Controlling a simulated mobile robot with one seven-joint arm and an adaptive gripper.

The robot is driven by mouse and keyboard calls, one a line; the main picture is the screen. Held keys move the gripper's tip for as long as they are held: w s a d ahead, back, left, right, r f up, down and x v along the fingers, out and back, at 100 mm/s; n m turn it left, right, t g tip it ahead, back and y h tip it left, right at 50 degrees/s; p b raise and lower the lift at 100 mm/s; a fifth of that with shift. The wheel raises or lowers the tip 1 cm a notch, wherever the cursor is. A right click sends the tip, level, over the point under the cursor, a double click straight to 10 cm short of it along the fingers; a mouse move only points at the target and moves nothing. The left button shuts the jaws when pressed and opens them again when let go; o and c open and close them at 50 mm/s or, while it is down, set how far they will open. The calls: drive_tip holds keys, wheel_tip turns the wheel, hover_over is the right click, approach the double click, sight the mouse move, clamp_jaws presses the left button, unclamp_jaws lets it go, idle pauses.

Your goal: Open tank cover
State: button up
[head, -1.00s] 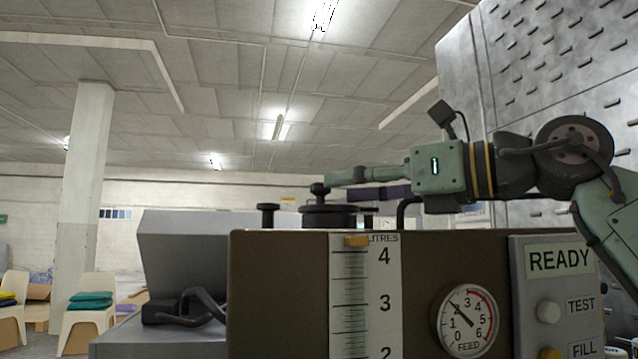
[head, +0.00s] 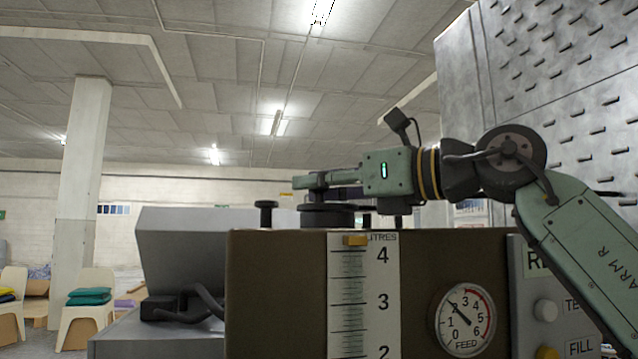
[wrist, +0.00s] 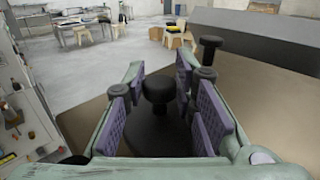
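The tank cover (head: 327,215) is a dark round lid on top of the brown tank (head: 280,290). In the wrist view the cover (wrist: 155,138) shows below its black knob (wrist: 158,88). My gripper (wrist: 160,74) is open, with its purple-padded fingers on either side of the knob and a visible gap to each side. In the head view my gripper (head: 318,181) reaches in from the right, level with the knob, which it mostly hides. The cover lies flat and looks closed.
The tank front has a litres scale (head: 350,300) and a feed gauge (head: 463,320). A grey machine (head: 190,250) stands left. Space above the tank is clear.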

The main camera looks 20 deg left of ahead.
clamp_jaws()
